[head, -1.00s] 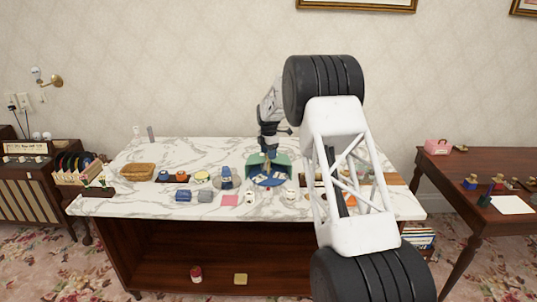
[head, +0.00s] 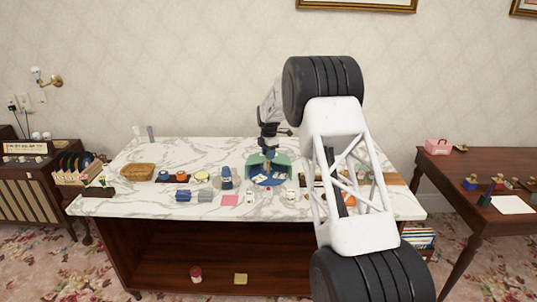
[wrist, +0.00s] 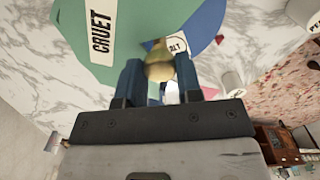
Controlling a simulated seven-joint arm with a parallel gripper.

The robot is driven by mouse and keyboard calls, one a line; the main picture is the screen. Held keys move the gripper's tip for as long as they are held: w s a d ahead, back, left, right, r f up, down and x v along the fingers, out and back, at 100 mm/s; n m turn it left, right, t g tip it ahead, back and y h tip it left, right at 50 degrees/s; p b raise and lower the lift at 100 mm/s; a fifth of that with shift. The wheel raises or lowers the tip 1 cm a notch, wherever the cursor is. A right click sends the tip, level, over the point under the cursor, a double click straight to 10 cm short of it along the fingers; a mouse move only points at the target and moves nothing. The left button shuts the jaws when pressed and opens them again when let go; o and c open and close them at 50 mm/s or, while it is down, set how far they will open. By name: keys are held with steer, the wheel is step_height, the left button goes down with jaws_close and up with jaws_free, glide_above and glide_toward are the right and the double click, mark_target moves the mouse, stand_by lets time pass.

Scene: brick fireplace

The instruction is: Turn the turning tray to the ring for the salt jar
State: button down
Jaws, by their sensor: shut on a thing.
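The green part (wrist: 72,22) bears a label reading "CRUET". My gripper (wrist: 160,72) is shut on a pale yellow knob (wrist: 159,62) above the tray. In the head view my gripper (head: 268,158) is small and low over the tray. A white jar (wrist: 232,82) stands near the tray's edge; I cannot read what it is.
A second white jar (wrist: 302,12) has a label starting "PE". My arm hides the counter's right part.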

steer(key=shift+n, duration=4.7)
steer(key=c, duration=0.8)
jaws_free()
